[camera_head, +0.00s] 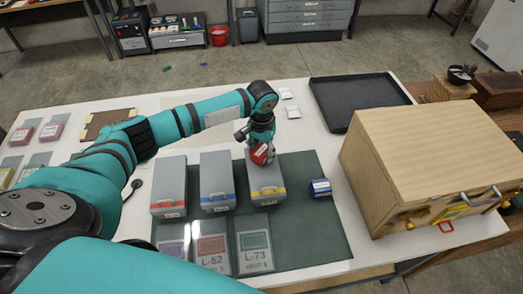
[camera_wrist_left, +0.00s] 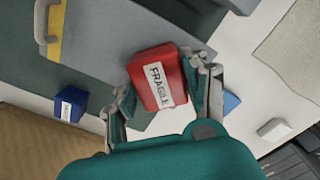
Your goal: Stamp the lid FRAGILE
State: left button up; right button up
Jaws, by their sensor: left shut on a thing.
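My left gripper (camera_head: 261,140) is shut on a red stamp (camera_head: 260,154) labelled FRAGILE. In the left wrist view the red stamp (camera_wrist_left: 157,78) sits between the two fingers, its white label facing the camera. The stamp is over the back part of the yellow-striped grey box (camera_head: 267,185); that box's grey lid (camera_wrist_left: 120,35) lies beyond it in the wrist view. I cannot tell whether the stamp touches the lid. No printed mark shows on the visible part of this lid. My right gripper is not in view.
Grey boxes with a red stripe (camera_head: 168,187) and a blue stripe (camera_head: 217,181) stand to the left. A blue stamp (camera_head: 320,187) is right of the yellow-striped box. A large wooden case (camera_head: 430,150) and black tray (camera_head: 358,98) stand farther right. Labelled cards (camera_head: 253,245) lie in front.

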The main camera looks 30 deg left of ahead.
pick_arm(q)
jog(key=shift+r+p, duration=1.15)
jog(key=shift+p, duration=0.2)
notch_tip(320, 180, up, 3)
jog(key=shift+f+p, duration=0.15)
jog(key=shift+p, duration=0.95)
jog(key=shift+r, duration=0.95)
